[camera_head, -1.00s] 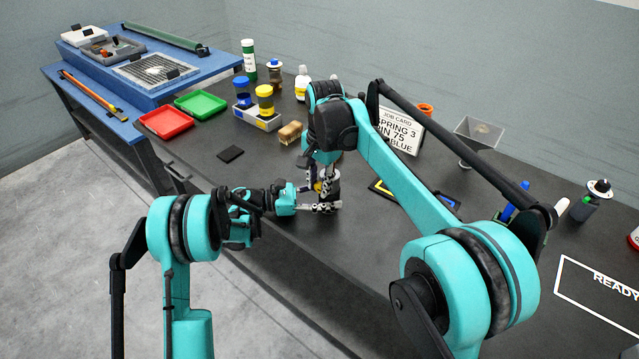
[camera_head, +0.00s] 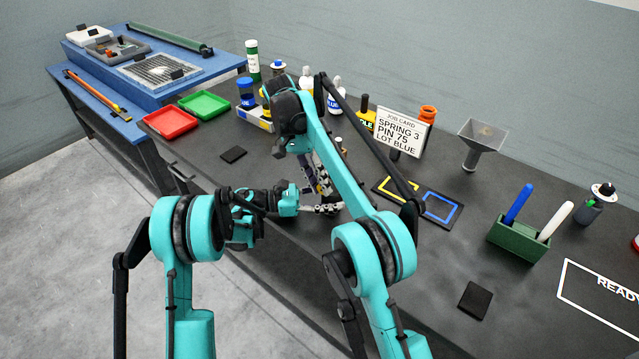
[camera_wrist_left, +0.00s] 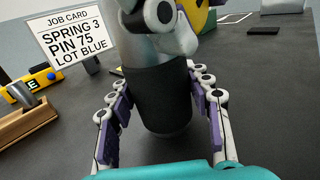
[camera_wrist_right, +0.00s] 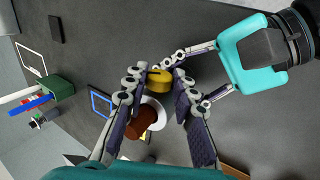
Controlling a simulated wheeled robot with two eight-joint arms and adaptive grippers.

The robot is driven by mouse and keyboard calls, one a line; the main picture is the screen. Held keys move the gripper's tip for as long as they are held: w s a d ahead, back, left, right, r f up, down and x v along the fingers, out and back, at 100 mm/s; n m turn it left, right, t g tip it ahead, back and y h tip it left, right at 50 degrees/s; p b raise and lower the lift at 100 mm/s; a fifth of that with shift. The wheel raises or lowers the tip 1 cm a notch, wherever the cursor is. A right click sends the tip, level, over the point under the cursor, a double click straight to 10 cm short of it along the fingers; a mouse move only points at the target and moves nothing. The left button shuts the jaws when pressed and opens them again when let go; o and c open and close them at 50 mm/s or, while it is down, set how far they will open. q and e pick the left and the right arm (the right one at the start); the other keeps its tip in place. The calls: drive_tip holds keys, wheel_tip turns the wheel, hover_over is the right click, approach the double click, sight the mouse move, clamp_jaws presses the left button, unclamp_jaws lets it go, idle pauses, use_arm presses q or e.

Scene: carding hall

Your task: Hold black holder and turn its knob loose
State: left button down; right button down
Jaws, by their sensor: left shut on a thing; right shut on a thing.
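The black holder (camera_wrist_left: 158,98) is a dark upright cylinder with a grey upper part. In the left wrist view it stands between the fingers of my left gripper (camera_wrist_left: 165,125), which are shut on it. In the head view my left gripper (camera_head: 328,208) reaches it from the left, and the fingers largely hide it. The yellow knob (camera_wrist_right: 158,81) has a dark slot mark. My right gripper (camera_wrist_right: 158,78) is shut on it from above, and it also shows in the head view (camera_head: 324,186). The holder below the knob is hidden in the right wrist view.
A brown-topped white round item (camera_wrist_right: 140,123) stands close to the fingers. The job card (camera_head: 400,133), a funnel (camera_head: 481,132) and a green pen box (camera_head: 517,238) are to the right. Red (camera_head: 169,122) and green (camera_head: 205,104) trays lie left. The table's front edge is near.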

idle(0.3)
drive_tip(key=c, duration=1.2)
unclamp_jaws()
drive_tip(key=shift+y, duration=0.3)
